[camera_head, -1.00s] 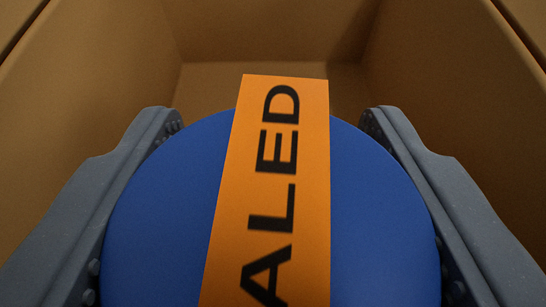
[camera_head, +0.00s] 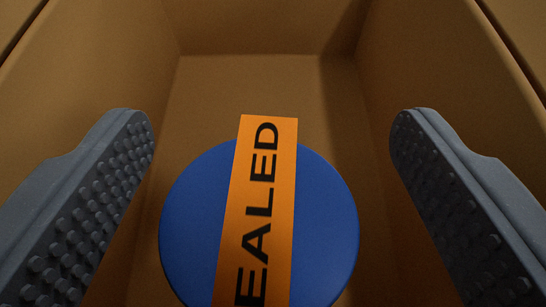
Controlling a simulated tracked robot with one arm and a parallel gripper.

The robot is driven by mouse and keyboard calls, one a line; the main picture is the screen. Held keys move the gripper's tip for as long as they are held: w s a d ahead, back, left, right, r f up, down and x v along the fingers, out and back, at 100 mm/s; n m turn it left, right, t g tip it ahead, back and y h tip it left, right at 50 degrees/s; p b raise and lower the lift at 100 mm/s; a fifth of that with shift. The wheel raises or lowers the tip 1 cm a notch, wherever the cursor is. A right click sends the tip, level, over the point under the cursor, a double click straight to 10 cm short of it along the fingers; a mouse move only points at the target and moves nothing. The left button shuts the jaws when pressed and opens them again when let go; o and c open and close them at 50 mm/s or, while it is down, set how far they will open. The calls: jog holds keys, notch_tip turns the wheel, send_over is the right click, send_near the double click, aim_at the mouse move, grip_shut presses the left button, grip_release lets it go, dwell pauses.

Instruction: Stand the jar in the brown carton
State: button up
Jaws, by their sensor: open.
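The jar (camera_head: 325,225) shows from above as a round blue lid with an orange strip of lettering across it, ending in "EALED". It is inside the brown carton (camera_head: 265,28), and the carton floor shows around the lid's far side. The jar's sides and base are hidden under the lid, and its near edge is cut off by the frame. My gripper (camera_head: 272,130) is open, with one studded grey finger on each side of the jar and a clear gap between each finger and the lid.
The carton's tall walls stand close outside both fingers. Its open flaps show at the upper corners. Bare carton floor (camera_head: 270,85) lies beyond the jar.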

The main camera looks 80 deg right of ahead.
jog(key=p+v, duration=0.4)
jog(key=v, duration=0.7)
jog(key=shift+w+r, duration=0.15)
jog(key=shift+w, duration=0.05)
